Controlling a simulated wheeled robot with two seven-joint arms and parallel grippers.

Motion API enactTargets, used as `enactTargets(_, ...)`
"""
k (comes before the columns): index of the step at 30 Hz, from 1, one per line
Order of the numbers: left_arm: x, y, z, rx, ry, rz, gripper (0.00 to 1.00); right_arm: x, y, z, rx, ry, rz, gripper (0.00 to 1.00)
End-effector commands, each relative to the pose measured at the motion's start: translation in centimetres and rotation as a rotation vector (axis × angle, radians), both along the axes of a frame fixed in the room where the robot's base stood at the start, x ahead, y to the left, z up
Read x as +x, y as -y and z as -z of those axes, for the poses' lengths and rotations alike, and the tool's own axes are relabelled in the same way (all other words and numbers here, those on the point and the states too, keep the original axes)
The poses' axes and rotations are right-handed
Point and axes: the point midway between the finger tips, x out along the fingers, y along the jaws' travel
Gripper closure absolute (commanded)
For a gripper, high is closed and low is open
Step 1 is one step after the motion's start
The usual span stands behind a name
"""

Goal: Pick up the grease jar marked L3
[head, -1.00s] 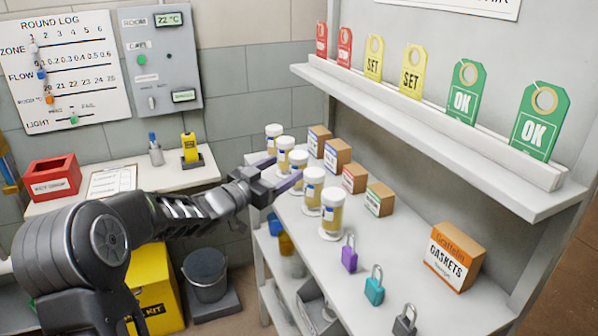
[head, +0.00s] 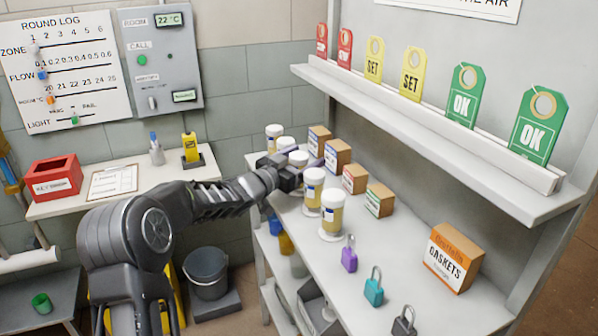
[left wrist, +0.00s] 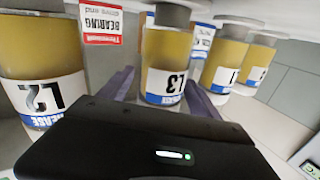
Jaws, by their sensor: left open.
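The grease jar marked L3 (left wrist: 165,70) is in the middle of the left wrist view, with a yellow body and a white and blue label shown upside down. In the head view it appears to be the third jar from the front (head: 298,157), partly hidden by my gripper. My left gripper (head: 302,171) is open, with one purple finger on each side of this jar in the left wrist view (left wrist: 160,92). I cannot tell whether either finger touches it. The jar stands upright on the shelf. My right gripper is not in view.
The jar marked L2 (left wrist: 42,85) stands close beside the left finger in the left wrist view. Several jars share the row on the grey shelf (head: 375,240). Small boxes (head: 337,155) stand behind them. Padlocks (head: 373,287) and a gaskets box (head: 455,257) are nearer.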

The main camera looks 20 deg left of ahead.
Motion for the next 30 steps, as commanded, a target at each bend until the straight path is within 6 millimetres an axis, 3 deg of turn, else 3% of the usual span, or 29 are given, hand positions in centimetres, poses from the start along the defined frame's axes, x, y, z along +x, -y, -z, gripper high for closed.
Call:
enactTargets(4,0.94,0.29,-0.03,0.0,0.0,0.0,0.28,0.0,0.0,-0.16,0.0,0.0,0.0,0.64)
enactTargets(21,0.89,0.26,-0.01,0.0,0.0,0.0,0.28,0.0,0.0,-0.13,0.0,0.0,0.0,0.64)
enactTargets(30,0.9,0.25,0.0,0.0,0.0,0.0,0.52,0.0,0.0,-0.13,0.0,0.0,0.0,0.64)
